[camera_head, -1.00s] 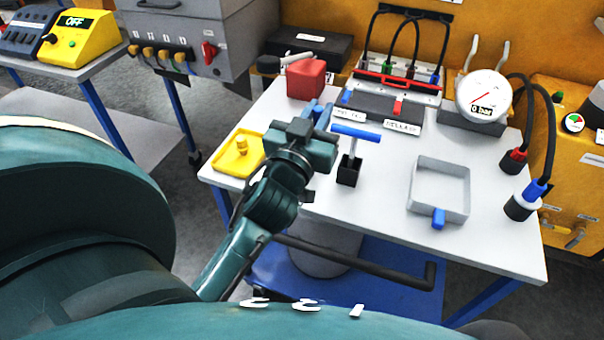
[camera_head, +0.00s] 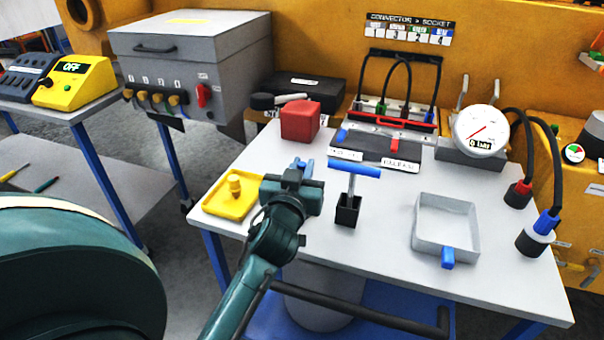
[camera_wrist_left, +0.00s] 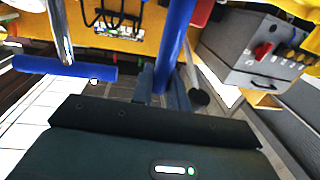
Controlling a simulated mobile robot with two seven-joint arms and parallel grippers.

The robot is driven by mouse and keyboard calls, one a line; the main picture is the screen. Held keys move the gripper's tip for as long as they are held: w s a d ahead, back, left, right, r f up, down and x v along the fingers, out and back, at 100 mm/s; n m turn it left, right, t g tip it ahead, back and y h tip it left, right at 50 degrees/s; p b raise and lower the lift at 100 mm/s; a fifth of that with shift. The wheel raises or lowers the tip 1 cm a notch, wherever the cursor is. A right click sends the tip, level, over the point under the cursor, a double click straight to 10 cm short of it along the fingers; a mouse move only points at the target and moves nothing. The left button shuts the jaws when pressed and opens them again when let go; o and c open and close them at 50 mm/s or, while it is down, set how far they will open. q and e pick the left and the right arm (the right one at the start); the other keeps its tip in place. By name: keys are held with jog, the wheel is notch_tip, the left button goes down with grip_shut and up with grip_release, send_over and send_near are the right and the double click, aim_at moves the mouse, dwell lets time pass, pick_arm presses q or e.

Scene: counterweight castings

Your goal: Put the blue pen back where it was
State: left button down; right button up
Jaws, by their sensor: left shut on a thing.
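My left gripper (camera_head: 303,166) is over the left part of the white table, between a yellow tray and a black holder. It is shut. In the left wrist view, a blue rod, which looks like the blue pen (camera_wrist_left: 176,40), runs out from between the fingers (camera_wrist_left: 162,97). In the head view the pen is mostly or wholly hidden by the gripper. The black holder (camera_head: 348,213) stands to the right of the gripper with a blue T-handled tool (camera_head: 353,170) upright in it. The tool's blue bar also shows in the left wrist view (camera_wrist_left: 65,68). My right gripper is not in view.
The yellow tray (camera_head: 212,208) holds a small yellow piece. A red block (camera_head: 300,121) stands behind the gripper. A grey open box (camera_head: 446,212) and a gauge (camera_head: 480,130) are at right. Pen-like items (camera_head: 46,184) lie on the left bench's lower shelf.

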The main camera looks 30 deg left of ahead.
pick_arm(q)
jog(key=shift+f, duration=0.25)
jog(key=shift+f, duration=0.2)
jog(key=c, duration=1.4)
grip_release()
jog(key=shift+o, duration=0.2)
jog(key=shift+r, duration=0.1)
